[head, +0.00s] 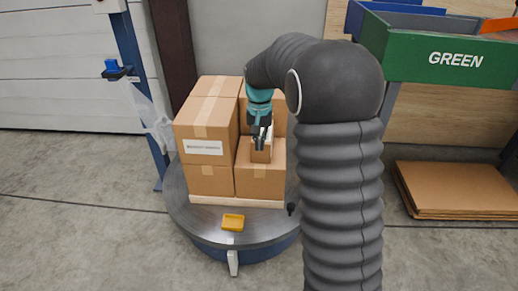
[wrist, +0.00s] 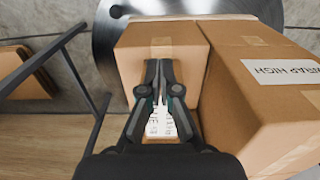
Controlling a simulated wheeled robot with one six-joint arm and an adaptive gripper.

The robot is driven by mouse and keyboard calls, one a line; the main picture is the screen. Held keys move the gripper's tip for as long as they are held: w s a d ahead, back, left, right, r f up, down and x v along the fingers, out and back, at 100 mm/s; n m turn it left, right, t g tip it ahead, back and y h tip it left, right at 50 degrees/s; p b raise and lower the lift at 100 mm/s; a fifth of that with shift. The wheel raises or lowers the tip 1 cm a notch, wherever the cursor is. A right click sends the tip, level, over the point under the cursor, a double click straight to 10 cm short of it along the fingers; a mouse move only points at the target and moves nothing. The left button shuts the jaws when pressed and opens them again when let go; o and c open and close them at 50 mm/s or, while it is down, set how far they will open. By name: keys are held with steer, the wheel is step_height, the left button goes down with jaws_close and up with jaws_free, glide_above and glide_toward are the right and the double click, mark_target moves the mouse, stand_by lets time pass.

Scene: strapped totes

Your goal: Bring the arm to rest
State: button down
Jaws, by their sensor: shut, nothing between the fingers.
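My gripper (head: 260,138) hangs from my dark, sleeved arm, in front of the stacked cardboard boxes (head: 207,125). In the wrist view my gripper (wrist: 159,68) has its two fingers together, with nothing seen between them. A lower box (wrist: 160,45) lies beyond the fingertips, and a taller box (wrist: 265,85) with a white label stands to its right. A small box with a printed white label (wrist: 162,122) shows behind the fingers. I cannot tell whether the fingers touch any box.
The boxes stand on a pallet (head: 235,201) on a round turntable (head: 190,222). A yellow tray (head: 233,222) lies at its front. A blue post (head: 136,85) stands left, a green bin (head: 440,60) hangs right, and flat cardboard (head: 455,188) lies below it. The front left floor is clear.

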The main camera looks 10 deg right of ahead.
steer(key=shift+r, duration=0.25)
steer(key=s+r+n+t, duration=0.1)
steer(key=s+r+t, duration=0.1)
steer(key=s, duration=0.8)
steer(key=s+r+n+t, duration=0.1)
steer(key=s+r, duration=0.2)
steer(key=s, duration=0.8)
steer(key=s+r+n+t, duration=0.1)
steer(key=s+r+t, duration=0.1)
steer(key=s, duration=0.9)
steer(key=shift+a+r+n+t, duration=0.3)
steer(key=shift+a+r, duration=0.15)
steer(key=shift+r, duration=0.3)
